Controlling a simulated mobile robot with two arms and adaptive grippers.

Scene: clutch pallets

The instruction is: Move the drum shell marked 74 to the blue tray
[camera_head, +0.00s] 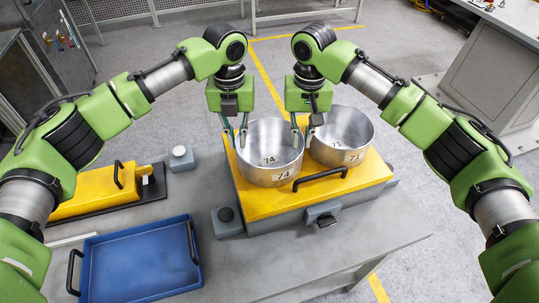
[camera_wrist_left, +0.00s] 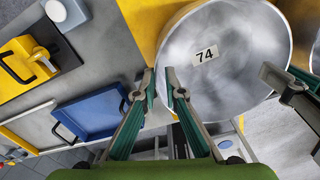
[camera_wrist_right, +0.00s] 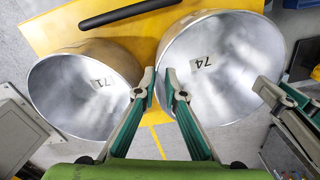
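The drum shell marked 74 (camera_head: 284,170) is a round, open-topped metal bowl standing on the left part of the yellow pallet (camera_head: 262,206). Its label shows inside in the left wrist view (camera_wrist_left: 215,80) and right wrist view (camera_wrist_right: 230,75). My left gripper (camera_head: 237,143) is at its left rim, fingers apart, one on each side of the wall. My right gripper (camera_head: 302,131) is at its right rim, between the two shells, fingers also apart around the wall. The blue tray (camera_head: 140,262) lies empty on the grey table at the front left.
A second shell (camera_head: 352,125), its label resembling 71, stands close on the right. A black handle (camera_head: 320,179) crosses the pallet's front. A yellow block with a black handle (camera_head: 95,192) and a grey button box (camera_head: 181,158) stand behind the tray.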

